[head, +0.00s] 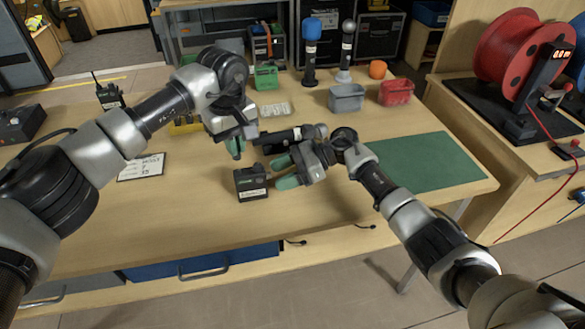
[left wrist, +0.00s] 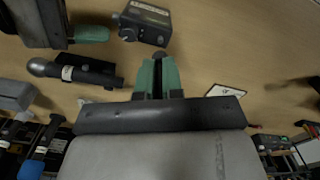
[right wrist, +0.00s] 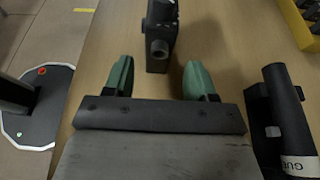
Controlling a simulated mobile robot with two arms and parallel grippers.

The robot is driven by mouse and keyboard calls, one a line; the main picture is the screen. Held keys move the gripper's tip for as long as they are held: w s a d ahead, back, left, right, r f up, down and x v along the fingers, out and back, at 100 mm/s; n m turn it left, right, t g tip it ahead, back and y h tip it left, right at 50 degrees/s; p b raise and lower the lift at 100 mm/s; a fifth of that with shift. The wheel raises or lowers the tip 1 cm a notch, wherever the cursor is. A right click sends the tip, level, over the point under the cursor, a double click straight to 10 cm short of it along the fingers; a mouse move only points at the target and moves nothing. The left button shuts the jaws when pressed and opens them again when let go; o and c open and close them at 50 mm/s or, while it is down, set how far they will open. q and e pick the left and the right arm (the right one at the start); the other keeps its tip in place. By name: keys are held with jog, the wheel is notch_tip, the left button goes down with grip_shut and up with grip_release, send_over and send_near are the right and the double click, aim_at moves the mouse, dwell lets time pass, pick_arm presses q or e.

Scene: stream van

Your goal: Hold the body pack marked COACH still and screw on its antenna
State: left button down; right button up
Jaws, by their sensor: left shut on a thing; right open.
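A black body pack (head: 250,182) stands on the table near its front edge; its pale label is too small to read. It also shows in the left wrist view (left wrist: 146,20) and the right wrist view (right wrist: 161,50). My right gripper (head: 281,172) is open just right of the pack; the pack shows beyond its parted green fingertips (right wrist: 160,82), apart from them. My left gripper (head: 237,148) is above and behind the pack, shut on a thin dark thing (left wrist: 157,78), perhaps the antenna, mostly hidden between the green fingers.
A dark handheld microphone (head: 285,137), its label starting "GUE" in the right wrist view (right wrist: 298,165), lies behind the right gripper. Another pack with an antenna (head: 109,95) stands at left, near a white card (head: 141,167). A green mat (head: 425,162) lies clear at right.

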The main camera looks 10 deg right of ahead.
aim_at(258, 184)
jog(key=shift+x, duration=3.3)
jog(key=c, duration=0.9)
pick_arm(q)
jog(key=shift+a+f, duration=0.25)
jog(key=shift+f, duration=0.9)
pick_arm(e)
jog(key=o, duration=0.5)
jog(key=c, duration=0.5)
